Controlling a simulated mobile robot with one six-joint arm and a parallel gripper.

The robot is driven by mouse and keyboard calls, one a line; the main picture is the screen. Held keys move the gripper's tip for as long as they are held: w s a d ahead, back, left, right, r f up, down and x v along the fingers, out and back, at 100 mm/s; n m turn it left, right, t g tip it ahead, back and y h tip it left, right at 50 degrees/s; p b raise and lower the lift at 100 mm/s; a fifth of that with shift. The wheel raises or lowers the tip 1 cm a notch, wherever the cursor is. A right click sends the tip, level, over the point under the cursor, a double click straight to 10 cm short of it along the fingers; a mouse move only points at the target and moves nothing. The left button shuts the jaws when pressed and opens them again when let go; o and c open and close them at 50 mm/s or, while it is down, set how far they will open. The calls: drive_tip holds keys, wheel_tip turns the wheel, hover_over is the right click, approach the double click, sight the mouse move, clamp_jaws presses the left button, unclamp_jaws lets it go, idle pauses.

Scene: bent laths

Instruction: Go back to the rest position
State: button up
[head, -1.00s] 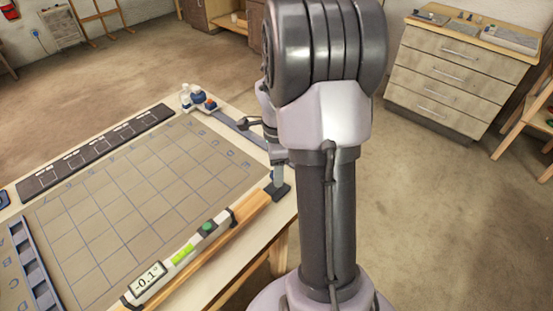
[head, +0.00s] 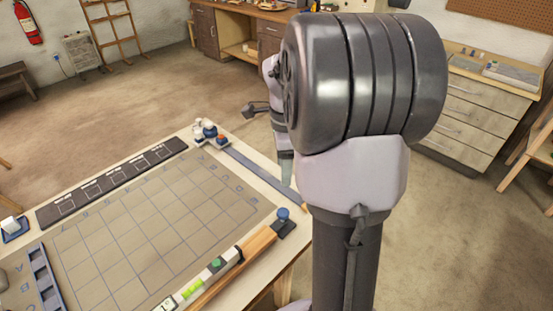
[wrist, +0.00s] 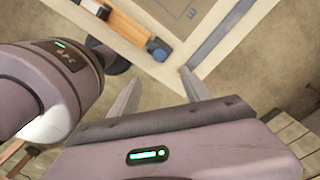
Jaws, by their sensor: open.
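My gripper shows in the wrist view (wrist: 160,92) with its two fingers spread apart and nothing between them. In the head view my arm stands at the right of the table, and the gripper end is partly hidden behind my own arm. A wooden lath (head: 232,268) lies along the table's near right edge, with a digital level (head: 195,284) against it. A dark clamp with a blue knob (head: 284,214) sits at the lath's far end. The same blue knob shows in the wrist view (wrist: 158,49), beyond the fingers and apart from them.
A gridded mat (head: 150,220) covers most of the table. A dark strip with white outlines (head: 112,183) lies along its far left side. A small tray with bottles (head: 211,135) stands at the far corner by a grey ruler (head: 255,173). A drawer cabinet (head: 480,110) stands behind on the right.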

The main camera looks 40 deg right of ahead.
drive_tip(key=a+r+n+t+b, duration=0.2)
drive_tip(key=a+r+n, duration=0.2)
drive_tip(key=a+n, duration=0.5)
drive_tip(key=s+a+n+t+y+b, duration=0.1)
drive_tip(key=s+a+n+t, duration=0.1)
drive_tip(key=s+a+n, duration=0.4)
drive_tip(key=s+a+n+t+y+b, duration=0.1)
drive_tip(key=s+a+n, duration=0.5)
drive_tip(key=a, duration=0.7)
drive_tip(key=shift+f+t, duration=0.15)
drive_tip(key=shift+t, duration=0.25)
